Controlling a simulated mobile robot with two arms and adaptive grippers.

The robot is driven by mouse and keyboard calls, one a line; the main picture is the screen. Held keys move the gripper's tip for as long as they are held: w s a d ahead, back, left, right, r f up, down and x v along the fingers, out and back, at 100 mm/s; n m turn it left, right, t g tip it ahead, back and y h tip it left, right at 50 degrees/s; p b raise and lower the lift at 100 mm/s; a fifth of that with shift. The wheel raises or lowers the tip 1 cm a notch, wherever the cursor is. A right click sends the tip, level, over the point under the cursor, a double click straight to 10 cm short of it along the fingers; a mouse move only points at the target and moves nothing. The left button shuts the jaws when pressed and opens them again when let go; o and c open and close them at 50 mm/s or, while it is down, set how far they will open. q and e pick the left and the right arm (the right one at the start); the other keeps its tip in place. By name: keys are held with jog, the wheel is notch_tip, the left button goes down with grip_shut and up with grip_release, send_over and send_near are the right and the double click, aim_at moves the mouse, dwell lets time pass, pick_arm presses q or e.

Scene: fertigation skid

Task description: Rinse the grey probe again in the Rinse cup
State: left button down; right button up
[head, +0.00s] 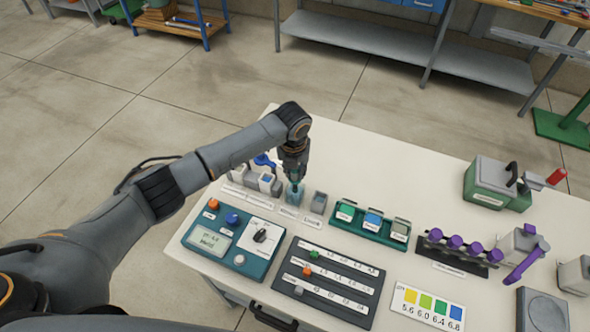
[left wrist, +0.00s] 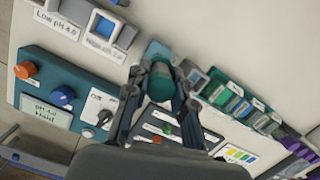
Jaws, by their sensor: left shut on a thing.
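My left gripper (head: 294,168) points down over a clear, bluish cup (head: 294,194) in the row of small containers behind the meter; I take it for the Rinse cup, but its label is too small to read. In the left wrist view the fingers (left wrist: 160,84) are shut on a dark teal-grey cylinder (left wrist: 160,86), seen end-on, which I take to be the grey probe. The bluish cup shows just beyond it (left wrist: 157,52). The probe's lower end is hidden, so I cannot tell how deep it is in the cup. My right gripper is out of view.
A teal meter box (head: 212,240) with knobs and a dark slider board (head: 325,283) lie in front of the cups. A grey container (head: 319,203) stands close to the right, and a green rack (head: 370,237) beyond.

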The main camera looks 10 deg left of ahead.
pick_arm(q)
jog(key=shift+r+p, duration=2.05)
jog(key=shift+r, duration=0.55)
